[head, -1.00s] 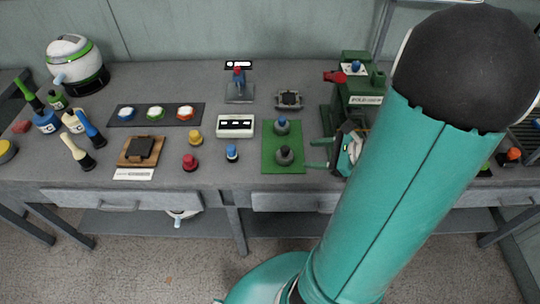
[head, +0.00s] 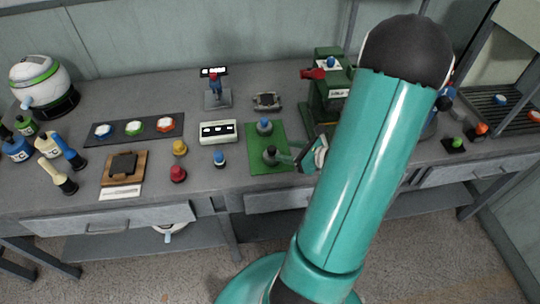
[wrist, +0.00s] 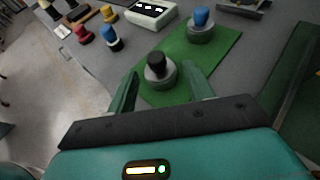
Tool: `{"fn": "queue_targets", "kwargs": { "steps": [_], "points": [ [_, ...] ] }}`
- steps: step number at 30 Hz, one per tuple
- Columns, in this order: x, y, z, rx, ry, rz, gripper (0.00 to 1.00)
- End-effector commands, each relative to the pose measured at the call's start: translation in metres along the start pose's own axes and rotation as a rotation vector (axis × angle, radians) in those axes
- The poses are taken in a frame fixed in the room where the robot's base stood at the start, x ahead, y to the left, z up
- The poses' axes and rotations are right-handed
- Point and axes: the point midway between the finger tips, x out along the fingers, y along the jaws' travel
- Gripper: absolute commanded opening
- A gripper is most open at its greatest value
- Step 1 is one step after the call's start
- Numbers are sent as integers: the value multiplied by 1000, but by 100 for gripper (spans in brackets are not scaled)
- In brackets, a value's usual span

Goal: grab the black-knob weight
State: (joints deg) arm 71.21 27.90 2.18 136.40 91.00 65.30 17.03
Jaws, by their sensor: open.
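The black-knob weight (head: 271,156) stands upright on the front part of the green mat (head: 262,169). It is a grey disc with a black knob, and it also shows in the wrist view (wrist: 158,74). My gripper (head: 284,153) is open and comes at the weight from the right in the head view. In the wrist view its two green fingers (wrist: 162,83) stand on either side of the weight's near edge. I cannot tell whether they touch it. A blue-knob weight (head: 264,127) stands behind it on the same mat, also in the wrist view (wrist: 201,24).
A white box with dark windows (head: 218,132) stands left of the mat. A green press (head: 326,95) stands behind my arm. A small grey fixture (head: 267,102) lies behind the mat.

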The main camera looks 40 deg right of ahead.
Motion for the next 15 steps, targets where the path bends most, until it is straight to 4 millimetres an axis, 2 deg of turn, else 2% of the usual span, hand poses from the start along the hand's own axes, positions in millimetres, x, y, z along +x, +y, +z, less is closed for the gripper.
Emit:
{"fn": "queue_targets", "kwargs": {
  "steps": [8,15],
  "points": [
    [26,4,0,0,0,4,52],
    [63,9,0,0,0,5,52]
  ]
}}
